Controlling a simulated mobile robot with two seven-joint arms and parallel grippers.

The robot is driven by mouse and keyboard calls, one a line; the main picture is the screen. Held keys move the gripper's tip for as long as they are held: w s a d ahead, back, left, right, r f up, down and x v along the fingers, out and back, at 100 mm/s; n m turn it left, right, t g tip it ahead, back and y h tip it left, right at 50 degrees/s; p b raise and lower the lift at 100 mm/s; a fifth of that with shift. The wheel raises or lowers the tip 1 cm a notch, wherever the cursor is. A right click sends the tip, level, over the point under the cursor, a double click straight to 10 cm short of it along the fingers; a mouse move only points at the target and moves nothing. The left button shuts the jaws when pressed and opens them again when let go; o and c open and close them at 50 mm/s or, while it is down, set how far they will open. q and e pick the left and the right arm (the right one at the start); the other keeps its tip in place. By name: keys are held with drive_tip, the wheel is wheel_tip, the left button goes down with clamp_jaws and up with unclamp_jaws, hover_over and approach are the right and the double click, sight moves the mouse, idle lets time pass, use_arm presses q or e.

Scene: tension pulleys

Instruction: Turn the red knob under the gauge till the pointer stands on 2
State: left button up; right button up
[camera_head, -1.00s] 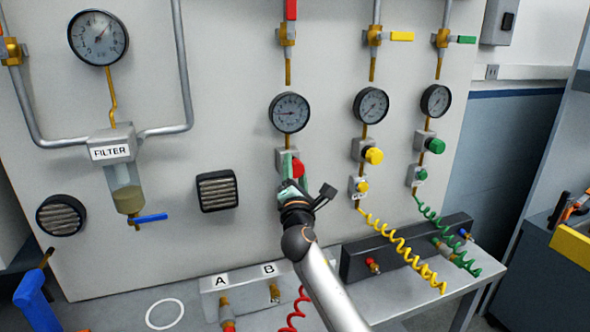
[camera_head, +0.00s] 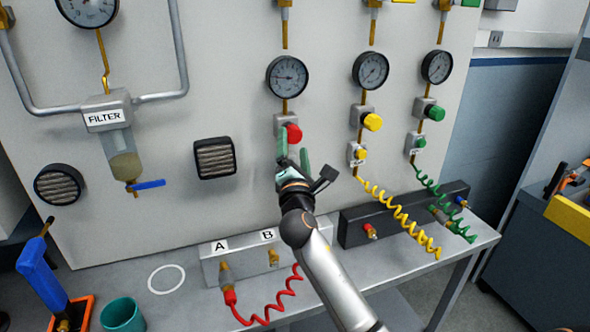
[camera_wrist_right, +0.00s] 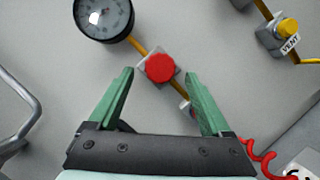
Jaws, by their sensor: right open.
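The red knob (camera_head: 293,133) sits on a grey regulator block under the left gauge (camera_head: 287,76) of a row of three. This gauge has a dark rim, and its pointer lies toward the left of the dial; the numbers are too small to read surely. My right gripper (camera_head: 293,146) is open and empty, just below and in front of the knob. In the right wrist view the red knob (camera_wrist_right: 160,68) lies between the open green fingertips (camera_wrist_right: 159,74), seemingly beyond them. The gauge (camera_wrist_right: 103,15) is cut off at the top there. My left gripper is not in view.
Yellow (camera_head: 373,122) and green (camera_head: 435,113) knobs stand to the right, with coiled hoses below. A block marked A and B (camera_head: 247,263) with a red hose (camera_head: 270,311) is on the bench. A teal cup (camera_head: 122,315) and a blue-handled tool (camera_head: 40,280) are at lower left.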

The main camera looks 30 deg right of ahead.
drive_tip(key=b+v, duration=0.1)
drive_tip(key=v, duration=0.7)
drive_tip(key=shift+s+f, duration=0.1)
drive_tip(key=s+a+f+m+g+y, duration=0.1)
drive_tip(key=s+f+m+g+y, duration=0.15)
drive_tip(key=s+f+m, duration=0.45)
drive_tip(key=s+a+f+m+g+y, duration=0.1)
drive_tip(key=s+f+m+g+y, duration=0.2)
drive_tip(key=f, duration=0.9)
drive_tip(key=s+a+f+m+g+y, duration=0.3)
drive_tip(key=s+a+f+m+g, duration=0.15)
drive_tip(key=s, duration=0.45)
drive_tip(key=s+a+f+m+g+y, duration=0.2)
drive_tip(key=s+a+f+m+g, duration=0.25)
drive_tip(key=s, duration=0.45)
drive_tip(key=w+a+f+t+y+p, duration=0.1)
drive_tip(key=a+f+t, duration=0.1)
drive_tip(key=f, duration=0.3)
drive_tip(key=w+a+f+n+t+y, duration=0.1)
drive_tip(key=w+a+f+t, duration=0.1)
drive_tip(key=f, duration=0.4)
drive_tip(key=shift+w+a+f+n+t+y+p, duration=0.25)
drive_tip(key=shift+a+n+t+y+p, duration=0.15)
drive_tip(key=shift+t, duration=0.55)
